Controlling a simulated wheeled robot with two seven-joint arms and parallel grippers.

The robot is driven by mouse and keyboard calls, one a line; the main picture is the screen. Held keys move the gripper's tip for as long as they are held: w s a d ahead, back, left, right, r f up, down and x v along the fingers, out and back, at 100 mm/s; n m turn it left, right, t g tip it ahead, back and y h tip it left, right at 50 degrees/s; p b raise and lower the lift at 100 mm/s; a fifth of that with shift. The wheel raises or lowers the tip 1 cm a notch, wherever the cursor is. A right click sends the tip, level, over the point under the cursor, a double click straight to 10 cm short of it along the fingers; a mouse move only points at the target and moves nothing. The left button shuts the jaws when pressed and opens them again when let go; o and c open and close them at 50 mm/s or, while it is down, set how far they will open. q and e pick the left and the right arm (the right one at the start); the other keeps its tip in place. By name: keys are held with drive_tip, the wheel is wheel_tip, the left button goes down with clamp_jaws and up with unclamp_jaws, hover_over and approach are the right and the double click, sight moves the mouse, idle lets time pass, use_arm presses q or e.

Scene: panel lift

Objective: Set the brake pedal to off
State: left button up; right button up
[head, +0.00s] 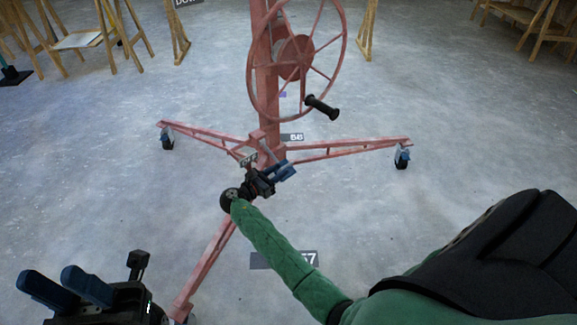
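The red panel lift (267,100) stands on three legs that meet at its post. A small pale plate (248,159) shows at the foot of the post; I cannot tell whether it is the brake pedal or a label. The pedal's setting cannot be read. My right gripper (289,170), with blue fingers, is in front of the post's foot, close to the plate and overlapping the leg junction. Contact and the finger gap are unclear. My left gripper (52,276) is at the lower left, with its blue fingers apart and nothing between them, away from the lift.
The lift's red wheel (254,62) has a black handle (322,107) sticking out above my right gripper. Casters (167,141) (402,158) end the two rear legs; another leg (207,262) runs toward me. Wooden stands (177,35) are at the back.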

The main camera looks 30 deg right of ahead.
drive_tip(key=shift+w+d+b, duration=0.25)
drive_tip(key=shift+d+b, duration=0.05)
drive_tip(key=shift+d, duration=1.1)
drive_tip(key=shift+w+d+b, duration=0.2)
drive_tip(key=shift+d+b, duration=0.05)
drive_tip(key=shift+d, duration=1.1)
